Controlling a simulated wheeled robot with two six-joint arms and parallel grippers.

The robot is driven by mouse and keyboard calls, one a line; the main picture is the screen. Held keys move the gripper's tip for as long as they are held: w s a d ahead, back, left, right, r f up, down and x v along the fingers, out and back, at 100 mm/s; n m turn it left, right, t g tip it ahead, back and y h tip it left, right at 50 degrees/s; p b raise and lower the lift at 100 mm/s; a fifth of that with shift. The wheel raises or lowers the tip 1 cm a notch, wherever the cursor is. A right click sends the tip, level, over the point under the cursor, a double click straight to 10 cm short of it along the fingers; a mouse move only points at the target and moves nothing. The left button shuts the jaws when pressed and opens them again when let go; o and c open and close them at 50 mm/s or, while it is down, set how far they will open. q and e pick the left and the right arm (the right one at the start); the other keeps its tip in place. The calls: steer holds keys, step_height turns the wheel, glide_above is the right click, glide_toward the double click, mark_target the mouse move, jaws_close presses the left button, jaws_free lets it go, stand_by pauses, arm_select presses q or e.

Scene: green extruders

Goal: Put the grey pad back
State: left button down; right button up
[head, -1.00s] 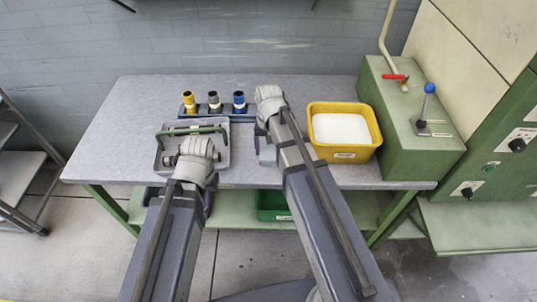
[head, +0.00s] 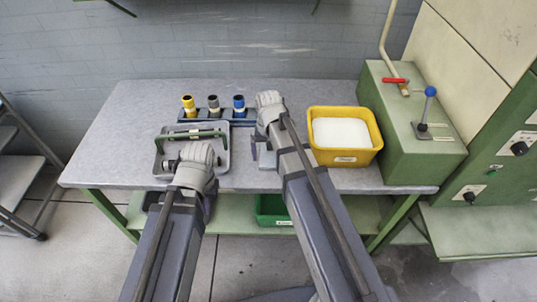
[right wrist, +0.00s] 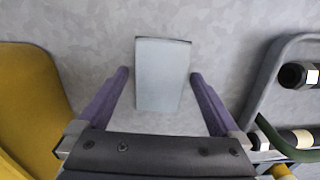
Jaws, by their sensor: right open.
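The grey pad (right wrist: 163,73) is a flat, light grey rectangle on the bench top in the right wrist view. My right gripper (right wrist: 163,85) is open, with one purple finger on each side of the pad and gaps between. In the head view a small part of the pad (head: 266,158) shows beside the right gripper (head: 258,140). My left gripper (head: 180,190) is at the front of the grey tray (head: 224,160); its fingers are mostly hidden by its own wrist, so its opening cannot be seen.
A yellow bin (head: 345,157) with white contents stands right of my right arm, next to a green machine (head: 410,135). The bench's left part is clear.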

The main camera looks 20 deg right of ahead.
mark_target(268, 156)
step_height(268, 156, up, 12)
steer(key=p, duration=1.2)
arm_select(q)
step_height(268, 156, up, 12)
arm_select(e)
steer(key=s+a+n+h, duration=0.1)
steer(key=s+a+n, duration=0.6)
steer(key=s+a, duration=0.3)
steer(key=s, duration=0.4)
steer(key=shift+s+a+r, duration=0.15)
steer(key=shift+a, duration=0.1)
arm_select(q)
steer(key=shift+s+r, duration=0.1)
arm_select(e)
steer(key=shift+s, duration=0.1)
